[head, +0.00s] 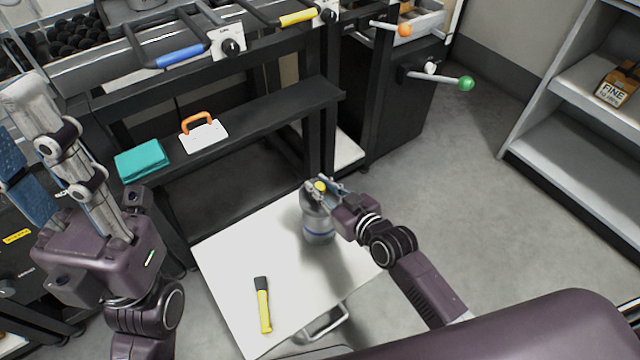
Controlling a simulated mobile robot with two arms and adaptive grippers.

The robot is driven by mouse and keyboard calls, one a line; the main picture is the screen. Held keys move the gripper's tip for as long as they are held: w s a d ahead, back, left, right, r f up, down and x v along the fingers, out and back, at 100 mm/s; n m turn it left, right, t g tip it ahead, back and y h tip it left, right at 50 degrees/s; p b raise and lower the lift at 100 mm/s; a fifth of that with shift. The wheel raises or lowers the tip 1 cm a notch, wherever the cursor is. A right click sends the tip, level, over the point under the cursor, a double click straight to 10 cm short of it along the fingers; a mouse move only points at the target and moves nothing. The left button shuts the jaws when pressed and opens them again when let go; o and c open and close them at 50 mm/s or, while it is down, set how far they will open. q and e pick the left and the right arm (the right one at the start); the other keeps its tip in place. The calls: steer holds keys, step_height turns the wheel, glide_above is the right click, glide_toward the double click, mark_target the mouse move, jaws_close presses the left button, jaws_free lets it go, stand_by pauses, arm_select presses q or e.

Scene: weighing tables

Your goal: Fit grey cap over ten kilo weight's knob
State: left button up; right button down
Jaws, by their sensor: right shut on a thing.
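My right gripper (322,186) is at the weight's top, coming from the right. It is shut on a small piece, which I take to be the grey cap (320,186); mostly its yellow top shows between the fingertips. The fingers hide the weight's knob, and I cannot tell whether cap and knob touch. My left gripper (18,120) is at the far left, close to the camera, fingers upward and apart, with nothing seen between them.
A yellow-handled tool (263,305) with a dark end lies on the white tabletop. A green-knobbed lever (466,83) juts out at back right. The floor at right is clear.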

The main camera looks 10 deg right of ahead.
steer(key=c, duration=1.7)
jaws_free()
steer(key=shift+c, duration=0.2)
steer(key=shift+r, duration=0.1)
